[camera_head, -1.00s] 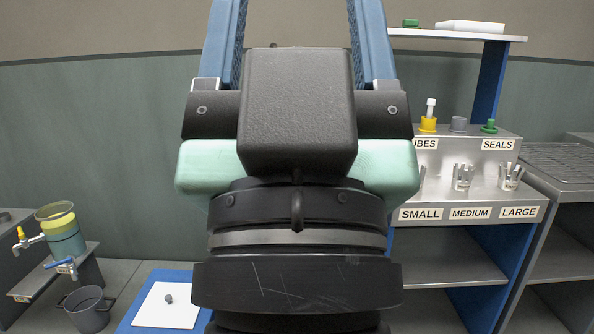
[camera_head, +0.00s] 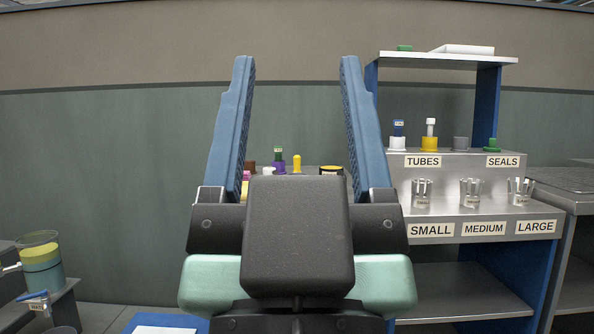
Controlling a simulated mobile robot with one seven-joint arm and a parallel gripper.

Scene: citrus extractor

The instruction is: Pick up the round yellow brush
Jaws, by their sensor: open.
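My gripper (camera_head: 297,70) is open, its two blue fingers pointing up and wide apart with nothing between their pads. Beyond it, partly hidden behind the gripper body, is a group of small items. Among them is a rounded yellow-topped piece (camera_head: 297,162) that may be the round yellow brush; its lower part is hidden. A dark round item with a yellow rim (camera_head: 331,170) is right of it, and a purple piece (camera_head: 279,165) is left of it. I cannot tell for certain which item is the brush. The gripper appears well in front of them, not touching.
At right is a metal stand (camera_head: 465,180) with tubes and seals above and several clear cups in holders. A white shelf (camera_head: 447,60) tops it. At left is a dispenser (camera_head: 42,265) with yellow and teal bands. A blue mat (camera_head: 165,322) is low in front.

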